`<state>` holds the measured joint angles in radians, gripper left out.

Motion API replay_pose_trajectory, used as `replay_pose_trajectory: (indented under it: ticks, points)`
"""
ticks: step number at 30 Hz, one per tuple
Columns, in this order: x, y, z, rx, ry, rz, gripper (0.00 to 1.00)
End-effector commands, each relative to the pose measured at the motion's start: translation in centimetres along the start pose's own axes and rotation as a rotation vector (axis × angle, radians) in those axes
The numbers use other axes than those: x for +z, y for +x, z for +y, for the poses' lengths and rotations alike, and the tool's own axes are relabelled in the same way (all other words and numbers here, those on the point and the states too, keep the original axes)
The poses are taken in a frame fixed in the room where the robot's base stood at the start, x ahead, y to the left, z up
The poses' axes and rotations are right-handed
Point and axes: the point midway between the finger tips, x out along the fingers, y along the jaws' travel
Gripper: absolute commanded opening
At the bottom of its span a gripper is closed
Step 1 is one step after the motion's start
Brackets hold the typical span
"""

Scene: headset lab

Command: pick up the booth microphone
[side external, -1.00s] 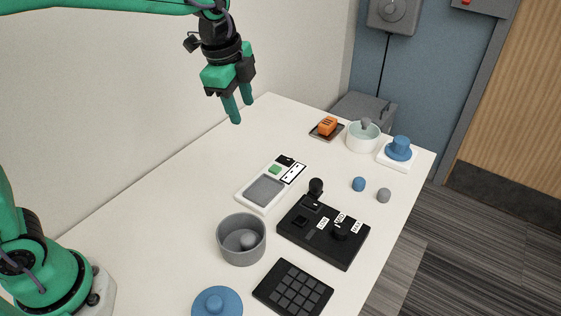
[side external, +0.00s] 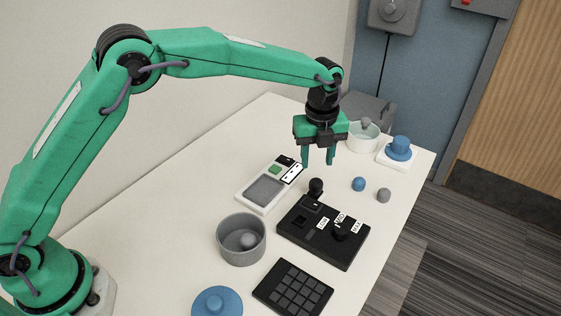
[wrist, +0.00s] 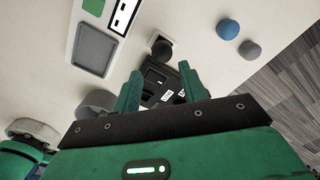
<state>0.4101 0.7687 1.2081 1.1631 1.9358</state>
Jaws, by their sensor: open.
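A small black round-headed piece, which looks like the booth microphone (side external: 316,186), stands at the far-left corner of a black control panel (side external: 318,252). Its round dark head (wrist: 162,47) also shows in the wrist view, just beyond the fingertips. I cannot tell whether it is joined to the panel. A second black knob-like piece (side external: 340,231) sits on the panel beside white labels. My gripper (side external: 318,164) is open and empty, pointing down above and slightly beyond the microphone. In the wrist view the panel shows between my two fingers (wrist: 160,68).
A white device with a grey pad (side external: 265,190) lies left of the microphone. A blue ball (side external: 359,184) and a grey ball (side external: 384,195) lie to its right. A grey bowl (side external: 241,253), a keypad (side external: 293,287) and a blue lid (side external: 217,303) are nearer.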

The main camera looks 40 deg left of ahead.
Motion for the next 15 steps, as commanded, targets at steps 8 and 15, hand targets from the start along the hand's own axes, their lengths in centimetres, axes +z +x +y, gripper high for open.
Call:
replay_pose_trajectory:
  ticks: [8,15]
  points:
    - [-0.1,0.5,-0.2,0.003,0.013,0.001,0.43]
    - [-0.1,2.4,-0.1,0.003,0.011,0.001,0.43]
